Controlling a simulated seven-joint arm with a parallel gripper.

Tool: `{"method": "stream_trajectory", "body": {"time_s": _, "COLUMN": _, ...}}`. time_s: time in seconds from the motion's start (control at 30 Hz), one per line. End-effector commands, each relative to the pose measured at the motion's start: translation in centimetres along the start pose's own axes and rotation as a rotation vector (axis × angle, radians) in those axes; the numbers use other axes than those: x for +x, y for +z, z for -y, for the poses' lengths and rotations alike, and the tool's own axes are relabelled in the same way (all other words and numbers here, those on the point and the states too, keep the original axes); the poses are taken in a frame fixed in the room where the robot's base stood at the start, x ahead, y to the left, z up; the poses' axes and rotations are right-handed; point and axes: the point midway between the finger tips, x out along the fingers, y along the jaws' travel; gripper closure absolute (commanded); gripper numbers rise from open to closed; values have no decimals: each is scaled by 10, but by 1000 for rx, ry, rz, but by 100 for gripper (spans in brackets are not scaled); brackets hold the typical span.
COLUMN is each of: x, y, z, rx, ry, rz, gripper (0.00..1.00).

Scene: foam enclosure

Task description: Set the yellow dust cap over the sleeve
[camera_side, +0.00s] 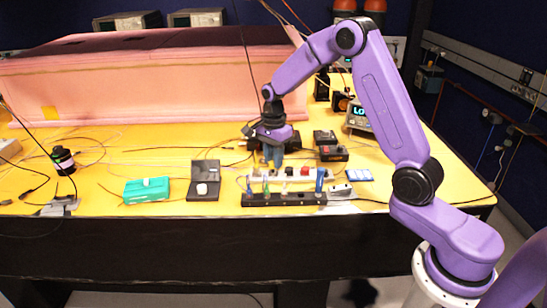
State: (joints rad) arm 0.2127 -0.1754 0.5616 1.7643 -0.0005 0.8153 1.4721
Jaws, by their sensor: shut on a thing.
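My gripper (272,162) points down just behind and above a black rack (284,200) near the table's front edge. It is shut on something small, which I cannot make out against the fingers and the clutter. The rack holds several slim upright pieces, among them a green one (266,187) and a blue one (320,180). I cannot tell which piece is the sleeve. I cannot pick out the yellow dust cap for certain; the tabletop is yellow too.
A white strip with red parts (306,172) lies behind the rack. A dark open case (204,181) and a teal box (147,189) stand to the left. Black boxes (332,153) and a meter (357,117) are to the right. Thin cables cross the left tabletop.

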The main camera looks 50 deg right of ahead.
Motion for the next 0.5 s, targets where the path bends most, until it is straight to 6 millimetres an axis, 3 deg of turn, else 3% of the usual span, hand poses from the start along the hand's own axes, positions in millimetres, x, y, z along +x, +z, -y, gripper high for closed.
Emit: {"method": "stream_trajectory", "body": {"time_s": 0.5, "x": 9, "y": 0, "z": 0, "rx": 0, "ry": 1, "rz": 0, "gripper": 100}}
